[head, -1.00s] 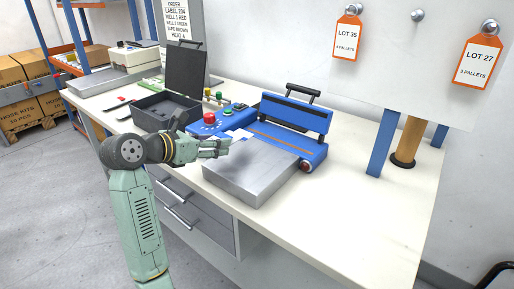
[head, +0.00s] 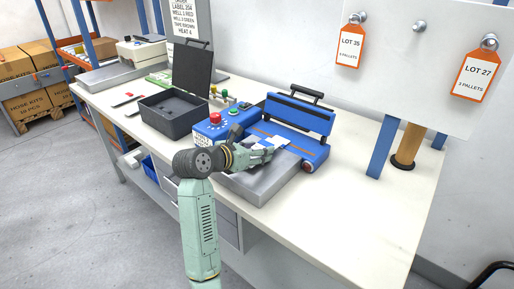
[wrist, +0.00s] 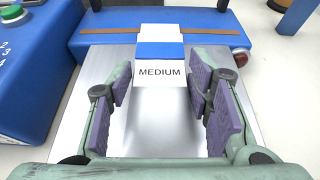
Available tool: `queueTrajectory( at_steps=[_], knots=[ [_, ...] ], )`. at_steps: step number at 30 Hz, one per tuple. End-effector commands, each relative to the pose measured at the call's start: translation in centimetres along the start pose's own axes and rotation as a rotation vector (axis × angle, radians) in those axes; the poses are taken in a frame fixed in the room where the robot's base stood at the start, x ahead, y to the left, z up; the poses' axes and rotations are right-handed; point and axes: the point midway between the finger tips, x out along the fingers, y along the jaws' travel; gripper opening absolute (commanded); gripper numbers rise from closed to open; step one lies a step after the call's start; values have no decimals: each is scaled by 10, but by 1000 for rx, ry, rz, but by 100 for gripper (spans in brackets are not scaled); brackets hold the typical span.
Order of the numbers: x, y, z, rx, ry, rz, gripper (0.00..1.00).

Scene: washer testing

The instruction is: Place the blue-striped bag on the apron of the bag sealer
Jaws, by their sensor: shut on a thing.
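The blue-striped bag (wrist: 160,50) is small and white with a blue band and a MEDIUM label. It also shows in the head view (head: 279,141), partly hidden by my gripper. My gripper (head: 263,154) is over the sealer's metal apron (head: 262,187). In the wrist view my gripper (wrist: 160,85) has its purple pads on either side of the bag's near end, shut on it. The bag's far end reaches the brown sealing strip of the blue bag sealer (head: 312,145). I cannot tell whether the bag touches the apron (wrist: 160,130).
A blue control box (head: 213,128) with a red button stands left of the apron. A dark open bin (head: 172,120) is farther left. The sealer's lid (head: 298,114) is raised. The bench (head: 345,205) is clear at the right.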

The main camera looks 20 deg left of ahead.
Motion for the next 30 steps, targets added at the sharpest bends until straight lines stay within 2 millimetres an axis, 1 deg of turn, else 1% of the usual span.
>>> queueTrajectory(
  at_steps=[4, 8, 9, 17, 18, 26, 29, 30],
  knots=[
    [0, 0, 0, 1, -1, 0, 14],
    [2, 0, -4, 0, -1, 0, 14],
    [1, 0, -4, 0, 0, 0, 47],
    [1, 0, -3, 0, 0, 0, 65],
    [1, 0, -3, 0, 0, 0, 66],
    [1, 0, -3, 0, 0, 0, 66],
    [-1, 0, 3, 1, 0, 0, 66],
    [-5, 1, -1, 1, -1, 2, 66]
  ],
)
